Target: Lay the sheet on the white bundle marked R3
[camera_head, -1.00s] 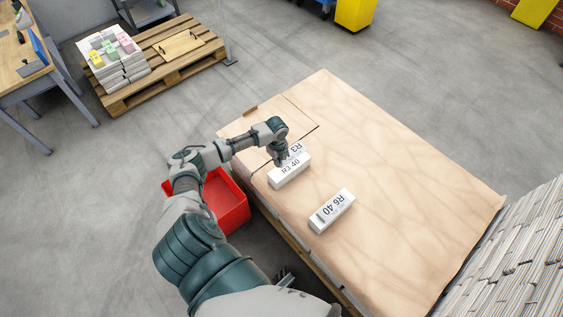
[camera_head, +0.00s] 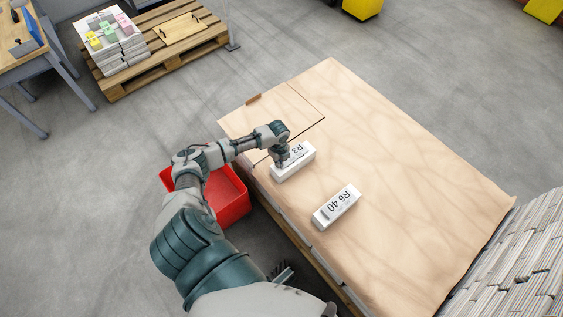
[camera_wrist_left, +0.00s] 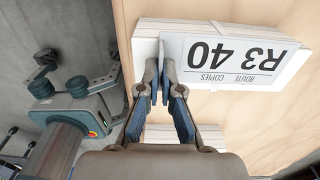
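The white bundle marked R3 (camera_head: 290,172) lies near the left edge of the plywood-topped stack, and it also shows in the wrist view (camera_wrist_left: 146,52). A white sheet (camera_wrist_left: 238,55) reading "R3 40" lies over it, slightly askew to the bundle, its print upside down in the wrist view. My left gripper (camera_head: 281,162) is over the bundle's left end. In the wrist view its fingers (camera_wrist_left: 161,78) are close together on the sheet's edge. The gripper hides part of sheet and bundle. My right gripper (camera_head: 284,271) is low beside the stack, fingers spread and empty.
A bundle marked R6 40 (camera_head: 336,207) lies to the right on the plywood top (camera_head: 400,180). A red bin (camera_head: 232,195) stands on the floor at left. A pallet (camera_head: 160,63) with papers is at upper left. Newspaper stacks (camera_head: 520,265) rise at lower right.

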